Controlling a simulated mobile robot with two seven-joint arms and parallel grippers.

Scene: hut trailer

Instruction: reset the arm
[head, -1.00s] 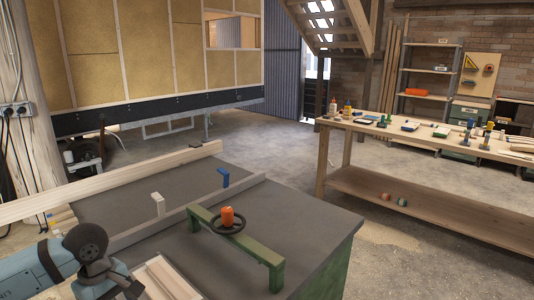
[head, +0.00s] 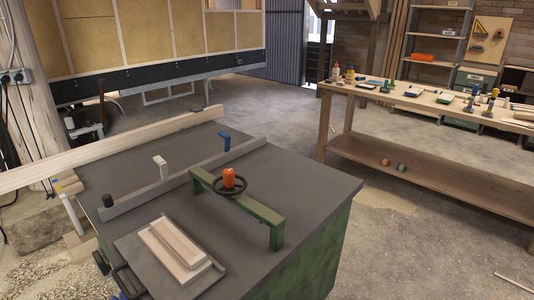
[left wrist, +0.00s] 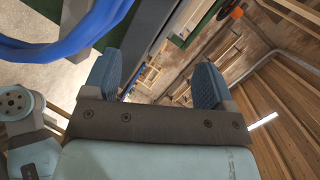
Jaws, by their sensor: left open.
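My left gripper (left wrist: 156,74) shows in the left wrist view, its two blue ridged finger pads standing well apart. It is open, with nothing between the fingers. Beyond it in that view are the timber roof and walls, tilted. A pale blue arm link of mine (left wrist: 30,110) shows at the left edge. In the head view neither arm nor gripper is in view. My right gripper is in neither view.
A dark-topped machine table (head: 320,187) stands in front, with a green bridge (head: 262,215), an orange knob (head: 229,178) and wood strips (head: 178,245). A wooden workbench (head: 440,185) stands at right. Concrete floor (head: 275,105) between them is clear. A blue hose (left wrist: 60,50) crosses the wrist view.

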